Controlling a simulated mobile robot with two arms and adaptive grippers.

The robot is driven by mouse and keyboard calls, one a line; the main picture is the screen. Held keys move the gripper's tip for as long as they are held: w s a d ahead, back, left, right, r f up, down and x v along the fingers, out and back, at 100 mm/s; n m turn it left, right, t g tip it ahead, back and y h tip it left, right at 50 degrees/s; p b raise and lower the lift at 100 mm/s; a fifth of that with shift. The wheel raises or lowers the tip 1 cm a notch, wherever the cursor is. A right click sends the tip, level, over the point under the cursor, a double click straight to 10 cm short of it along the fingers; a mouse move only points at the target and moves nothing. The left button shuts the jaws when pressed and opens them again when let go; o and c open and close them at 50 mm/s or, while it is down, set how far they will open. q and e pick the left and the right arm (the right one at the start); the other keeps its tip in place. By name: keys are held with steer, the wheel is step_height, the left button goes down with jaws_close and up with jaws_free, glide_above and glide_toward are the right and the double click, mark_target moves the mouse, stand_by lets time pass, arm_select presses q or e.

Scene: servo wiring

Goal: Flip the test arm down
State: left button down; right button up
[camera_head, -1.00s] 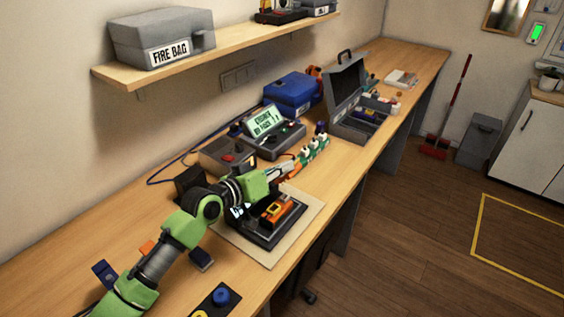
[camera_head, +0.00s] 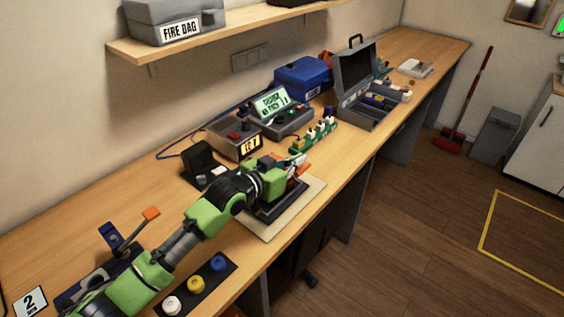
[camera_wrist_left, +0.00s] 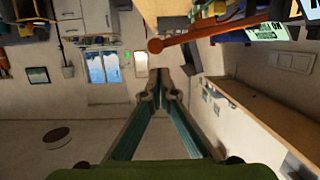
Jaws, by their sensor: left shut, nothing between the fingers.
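My left gripper (camera_head: 291,171) reaches over the black fixture (camera_head: 283,207) on the pale mat and hides most of it. In the left wrist view its teal fingers (camera_wrist_left: 165,82) are shut with nothing between them. An orange-red arm (camera_wrist_left: 200,37) with a round end shows in that view, beyond and to the right of the fingertips, apart from them in the picture. I take it as the test arm. In the head view, an orange piece (camera_head: 301,168) shows beside the fingertips; whether they touch it I cannot tell. My right gripper is not in view.
A box with a lit display (camera_head: 250,147) and a grey tester with a green screen (camera_head: 272,102) stand behind. A green connector row (camera_head: 315,135) lies beyond the gripper. A blue stand with an orange-tipped lever (camera_head: 150,213) and a button strip (camera_head: 195,284) are nearer.

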arm_select(q)
step_height(320, 180, up, 3)
steer(key=shift+d+f+p, duration=0.15)
steer(key=shift+p, duration=0.5)
steer(key=b+v, duration=0.2)
steer(key=v, duration=0.8)
steer(key=shift+s+b, duration=0.2)
steer(key=shift+b, duration=0.2)
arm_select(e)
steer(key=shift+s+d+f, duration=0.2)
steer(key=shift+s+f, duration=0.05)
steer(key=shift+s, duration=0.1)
arm_select(q)
steer(key=shift+f, duration=0.15)
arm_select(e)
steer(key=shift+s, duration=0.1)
